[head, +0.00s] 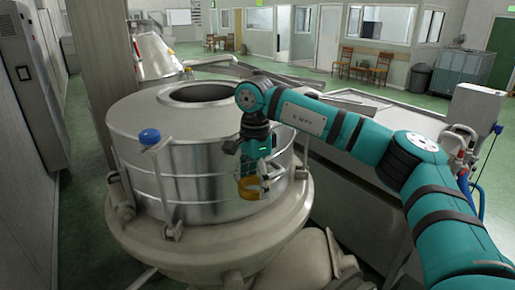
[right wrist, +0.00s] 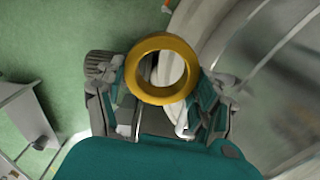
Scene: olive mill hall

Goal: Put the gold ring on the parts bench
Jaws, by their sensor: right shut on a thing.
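The gold ring (head: 249,188) is in my right gripper (head: 262,182), in front of the steel vat in the head view. In the right wrist view the ring (right wrist: 160,96) sits between the two fingers of the right gripper (right wrist: 163,92), which are shut on it. My left gripper is not in view. I cannot make out a parts bench for sure in these frames.
A large steel vat (head: 190,133) with a round top opening and a blue knob (head: 150,137) stands close in front. A long grey machine lies behind my right arm. A cabinet (head: 35,75) stands at left. Green floor (head: 88,215) is open between them. Chairs and a bin (head: 417,80) are far back.

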